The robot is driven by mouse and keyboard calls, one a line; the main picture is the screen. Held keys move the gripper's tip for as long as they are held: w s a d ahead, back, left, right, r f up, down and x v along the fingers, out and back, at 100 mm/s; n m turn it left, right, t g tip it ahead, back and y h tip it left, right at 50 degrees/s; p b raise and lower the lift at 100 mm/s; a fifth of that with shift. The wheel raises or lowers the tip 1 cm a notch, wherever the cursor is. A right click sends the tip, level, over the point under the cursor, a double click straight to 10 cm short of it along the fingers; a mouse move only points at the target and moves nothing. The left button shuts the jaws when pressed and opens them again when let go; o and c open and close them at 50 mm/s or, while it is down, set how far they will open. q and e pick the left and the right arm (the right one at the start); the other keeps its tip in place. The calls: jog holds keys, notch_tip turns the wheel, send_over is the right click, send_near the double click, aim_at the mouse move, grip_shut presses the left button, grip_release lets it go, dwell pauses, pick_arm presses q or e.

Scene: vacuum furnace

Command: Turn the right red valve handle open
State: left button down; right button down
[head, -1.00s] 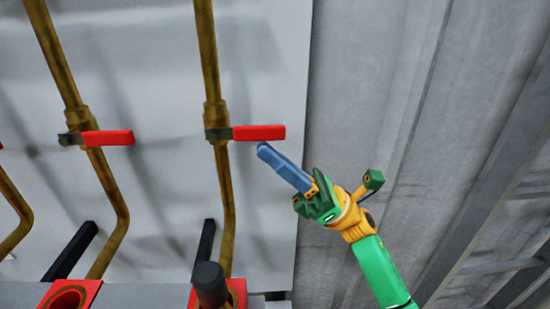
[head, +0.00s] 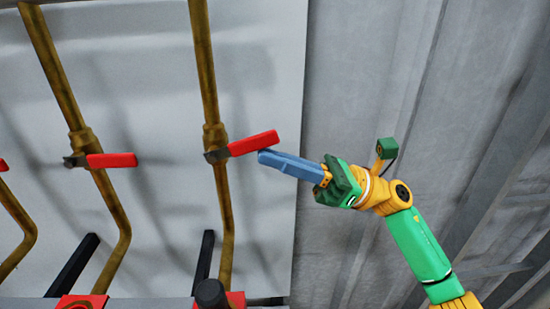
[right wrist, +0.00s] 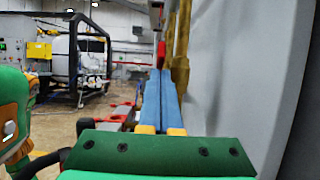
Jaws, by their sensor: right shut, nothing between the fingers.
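The right red valve handle (head: 252,143) is on the right brass pipe (head: 204,70) in the head view. It points right and tilts up at its free end. My right gripper (head: 262,156) is shut and empty, with its blue fingertips just under the handle's outer part, appearing to touch it. In the right wrist view the shut blue fingers (right wrist: 160,100) point forward, and a small part of the red handle (right wrist: 161,52) shows beyond their tips. My left gripper is not in view.
Another red handle (head: 111,160) sits level on the pipe to the left. Black bars (head: 72,265) and red fittings (head: 82,302) are below. The pale panel (head: 270,60) is behind the pipes, and a grey corrugated wall (head: 350,70) is to the right.

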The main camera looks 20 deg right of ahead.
aim_at(266, 132)
jog(key=r+h+p, duration=0.2)
jog(key=p, duration=0.2)
jog(key=a+r+g+h+p, duration=0.1)
jog(key=r+h+p, duration=0.2)
jog(key=p, duration=0.1)
jog(key=r+g+h+p, duration=0.1)
jog(key=r+h+p, duration=0.1)
jog(key=h+p, duration=0.1)
jog(key=shift+w+a+r+p, duration=0.15)
jog(key=shift+a+p, duration=0.15)
jog(key=shift+p, duration=0.6)
jog(key=shift+a+p, duration=0.2)
jog(key=shift+p, duration=0.1)
jog(key=shift+w+a+r, duration=0.2)
jog(key=shift+a+r, duration=0.05)
jog(key=shift+a, duration=0.15)
jog(key=shift+f, duration=0.1)
